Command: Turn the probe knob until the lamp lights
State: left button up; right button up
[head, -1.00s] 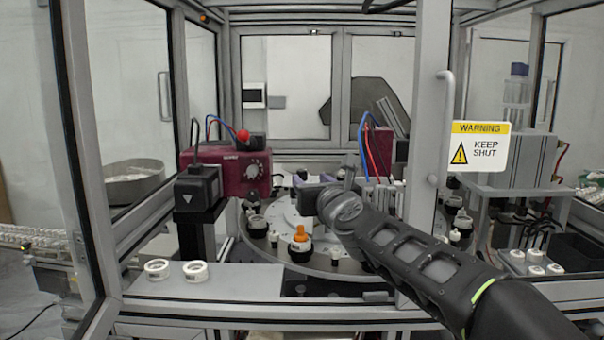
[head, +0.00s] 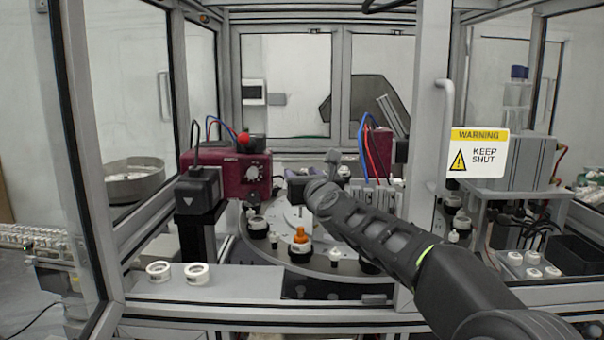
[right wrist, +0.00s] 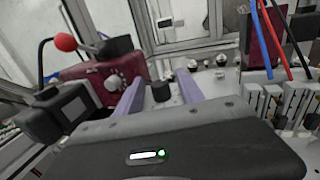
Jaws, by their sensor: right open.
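A maroon box (head: 228,178) stands at the left of the turntable, with a pale round knob (head: 252,173) on its front. The right wrist view also shows the knob (right wrist: 113,82), left of my fingers. A red ball (head: 243,137) sits at the box's top; I cannot tell whether it is a lamp, and no lit lamp is clear. My right gripper (head: 296,181) is right of the box, partly hidden by its own wrist. In the right wrist view its two purple fingers (right wrist: 158,84) are apart, with a black cylinder (right wrist: 161,91) showing between them. No contact with the knob shows.
A round turntable (head: 330,268) carries several black holders and an orange-topped part (head: 300,237). A black block (head: 199,185) stands before the maroon box. Two white rings (head: 196,273) lie on the front ledge.

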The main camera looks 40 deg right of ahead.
jog(key=shift+c, duration=0.2)
grip_shut()
dwell(0.4)
